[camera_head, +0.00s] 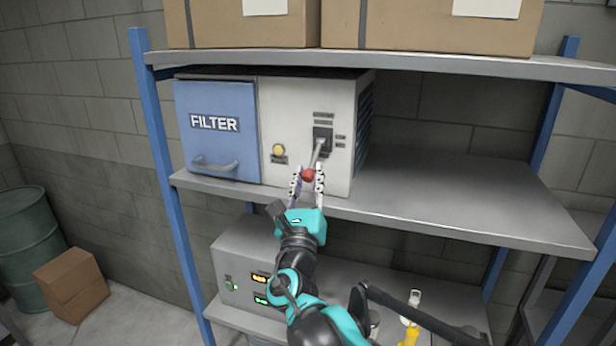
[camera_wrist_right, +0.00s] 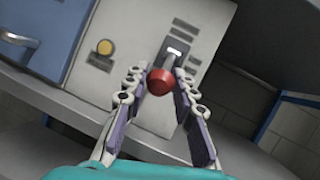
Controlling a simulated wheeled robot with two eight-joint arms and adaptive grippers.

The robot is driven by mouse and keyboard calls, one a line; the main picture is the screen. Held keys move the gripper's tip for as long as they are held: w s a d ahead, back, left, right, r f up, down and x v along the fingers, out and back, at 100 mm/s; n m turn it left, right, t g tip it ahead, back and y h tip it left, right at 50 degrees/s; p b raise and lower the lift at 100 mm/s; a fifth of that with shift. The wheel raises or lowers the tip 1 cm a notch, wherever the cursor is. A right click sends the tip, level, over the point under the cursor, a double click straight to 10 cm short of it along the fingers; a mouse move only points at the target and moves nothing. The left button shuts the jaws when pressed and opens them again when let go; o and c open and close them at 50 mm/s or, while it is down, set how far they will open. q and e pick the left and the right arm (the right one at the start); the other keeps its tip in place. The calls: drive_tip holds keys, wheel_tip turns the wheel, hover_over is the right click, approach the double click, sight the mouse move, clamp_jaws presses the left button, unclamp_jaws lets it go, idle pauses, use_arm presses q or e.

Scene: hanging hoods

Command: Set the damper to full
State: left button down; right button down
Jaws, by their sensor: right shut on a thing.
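The damper lever has a red ball knob (camera_head: 308,174) on a grey metal stem (camera_head: 318,150) that comes out of a dark slotted plate (camera_head: 322,136) on the white front of the filter unit (camera_head: 345,97). The stem slants down and out from the slot. Small labels beside the plate are too small to read. My right gripper (camera_head: 307,183) has its fingers on both sides of the red knob, shut on it. The knob (camera_wrist_right: 161,81) also shows between the fingertips in the right wrist view. My left gripper is not in view.
The blue FILTER door (camera_head: 218,123) with a handle and a yellow button (camera_head: 278,149) lie left of the lever. The metal shelf (camera_head: 450,195) is bare to the right. Cardboard boxes (camera_head: 430,28) sit above. A grey box (camera_head: 236,262) with lit displays stands below.

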drive_tip(key=shift+f, duration=0.25)
idle(0.3)
drive_tip(key=c, duration=1.2)
unclamp_jaws()
drive_tip(key=shift+w, duration=0.15)
drive_tip(key=v, duration=1.2)
